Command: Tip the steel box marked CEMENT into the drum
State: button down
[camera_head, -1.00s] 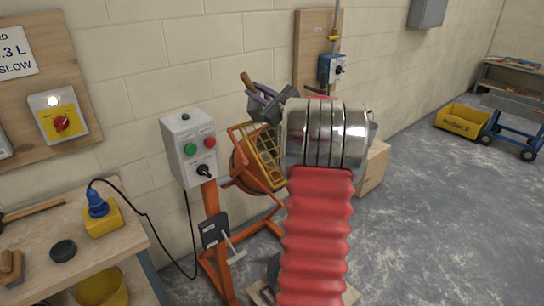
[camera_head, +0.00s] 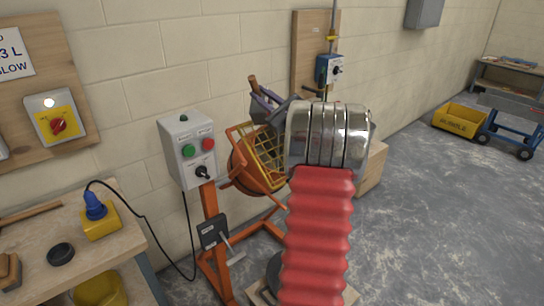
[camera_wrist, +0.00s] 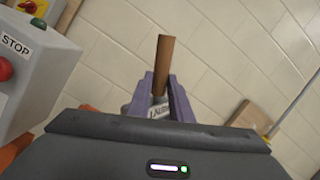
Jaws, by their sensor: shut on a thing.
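My gripper (camera_head: 269,104) is above the mixer, at the upper right of the orange drum (camera_head: 241,168) in the head view. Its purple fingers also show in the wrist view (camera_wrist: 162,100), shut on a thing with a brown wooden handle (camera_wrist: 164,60). The handle (camera_head: 253,82) points up and slightly left in the head view. A small grey labelled part (camera_wrist: 158,109) shows between the fingers; its letters are partly hidden, so I cannot read CEMENT for sure. The rest of the held thing is hidden. The drum's mouth has a yellow grid guard (camera_head: 265,160).
A grey control box (camera_head: 187,148) with green and red buttons stands just left of the drum; it shows in the wrist view (camera_wrist: 30,65). A workbench (camera_head: 95,255) is at lower left. A yellow tub (camera_head: 460,118) and blue cart (camera_head: 512,135) stand far right. Open floor lies right.

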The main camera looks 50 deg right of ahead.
jog(key=shift+s+d+f+m+t+h, duration=0.35)
jog(key=shift+s+f+m+t, duration=0.15)
jog(key=shift+s+t, duration=0.15)
jog(key=shift+s+d+f+m+t+h, duration=0.1)
jog(key=shift+s+d+m+t+h, duration=0.2)
jog(key=shift+s+m, duration=0.15)
jog(key=shift+s+d+f+m+t+h, duration=0.15)
jog(key=shift+s+m+t, duration=0.1)
jog(key=shift+s+m, duration=0.2)
dwell(0.5)
jog(key=shift+s+d+f+m+t+h, duration=0.2)
jog(key=shift+s+f+m+h, duration=0.2)
jog(key=shift+s+f+m, duration=0.05)
jog(key=shift+s+d+f+m+t+h, duration=0.15)
jog(key=shift+s+f+m+t+h, duration=0.05)
jog(key=shift+s+f+m+h, duration=0.25)
jog(key=shift+s+d+f+m+h, duration=0.15)
jog(key=shift+f+m+h, duration=0.15)
jog(key=shift+m, duration=0.1)
